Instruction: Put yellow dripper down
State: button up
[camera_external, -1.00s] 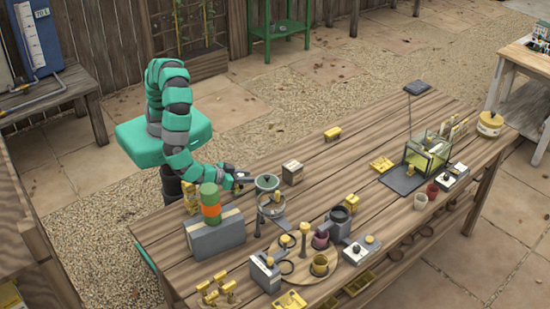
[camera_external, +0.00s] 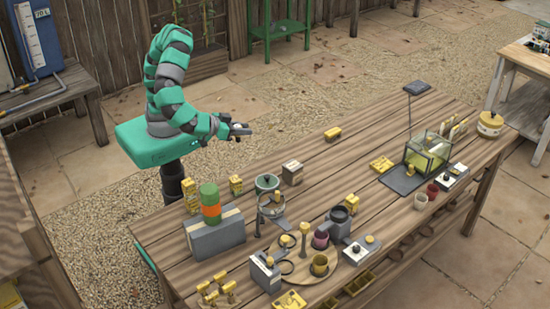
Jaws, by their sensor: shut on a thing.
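My gripper (camera_external: 240,131) is raised in the air beyond the back left edge of the wooden table. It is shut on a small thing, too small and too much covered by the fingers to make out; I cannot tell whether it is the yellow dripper. A small yellow piece (camera_external: 276,198) sits at the ring stand (camera_external: 271,211) on the table, and I cannot tell whether it is a dripper either. My gripper is well above and behind this stand, apart from everything on the table.
Below my gripper stand yellow boxes (camera_external: 236,184), a grey-green bowl (camera_external: 266,182) and a brown box (camera_external: 292,173). A green and orange stack (camera_external: 210,203) tops a grey block (camera_external: 215,236). A round wooden tray (camera_external: 330,272) holds cups. The table's back middle is mostly clear around a yellow block (camera_external: 332,133).

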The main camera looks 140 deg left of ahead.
jog(key=w+d+f+m+t+h+b, duration=0.2)
jog(key=w+d+m+t+b, duration=0.3)
jog(key=w+d+b, duration=0.7)
jog(key=w+d+r+m+t+h+b, duration=0.2)
jog(key=w+d+m+h+b, duration=0.1)
jog(key=d, duration=0.8)
jog(key=w+d+r+m+t+h+b, duration=0.2)
jog(key=w+d+m+h+b, duration=0.1)
jog(key=d, duration=0.9)
notch_tip(320, 180, down, 32)
jog(key=shift+r+b, duration=0.2)
jog(key=shift+b, duration=0.75)
jog(key=shift+f+b, duration=0.65)
jog(key=shift+f, duration=1.5)
jog(key=shift+r, duration=0.1)
